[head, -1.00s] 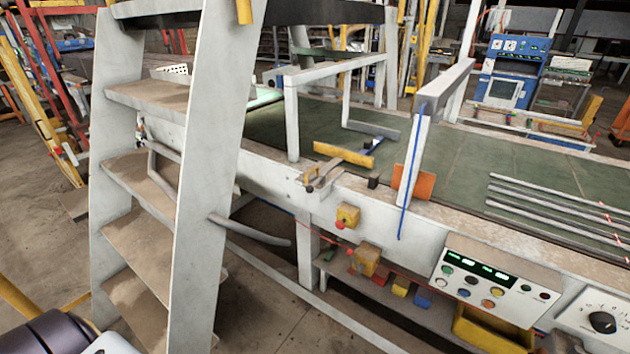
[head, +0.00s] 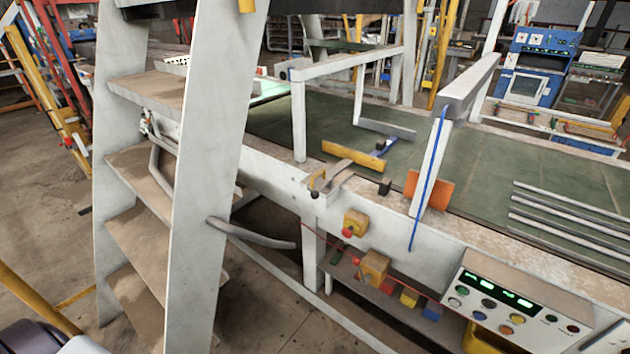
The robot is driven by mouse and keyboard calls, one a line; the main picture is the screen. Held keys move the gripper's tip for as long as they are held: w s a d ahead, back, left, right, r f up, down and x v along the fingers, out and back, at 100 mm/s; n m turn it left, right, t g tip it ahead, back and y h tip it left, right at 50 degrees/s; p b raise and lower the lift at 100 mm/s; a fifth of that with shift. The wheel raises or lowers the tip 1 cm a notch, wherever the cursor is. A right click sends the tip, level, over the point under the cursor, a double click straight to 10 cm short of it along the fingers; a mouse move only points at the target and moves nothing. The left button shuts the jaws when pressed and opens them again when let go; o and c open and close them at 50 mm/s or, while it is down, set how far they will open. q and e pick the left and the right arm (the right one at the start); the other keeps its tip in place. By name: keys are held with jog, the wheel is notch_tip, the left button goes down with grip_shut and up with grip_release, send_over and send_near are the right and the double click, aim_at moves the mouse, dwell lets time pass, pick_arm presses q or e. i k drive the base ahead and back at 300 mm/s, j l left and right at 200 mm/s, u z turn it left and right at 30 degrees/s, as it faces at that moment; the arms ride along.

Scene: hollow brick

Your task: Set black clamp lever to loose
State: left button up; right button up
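Neither of my grippers is in the head view.
A tall grey step ladder (head: 207,150) stands close on the left, in front of the table (head: 470,170). A yellow box with a red button (head: 354,224) hangs below the clamp. A control panel (head: 510,305) is at lower right.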

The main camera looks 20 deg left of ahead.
aim_at(314, 195)
jog(key=i+l+u, duration=0.1)
jog(key=i+u, duration=0.35)
jog(key=i+l+u, duration=0.2)
jog(key=i+u, duration=0.3)
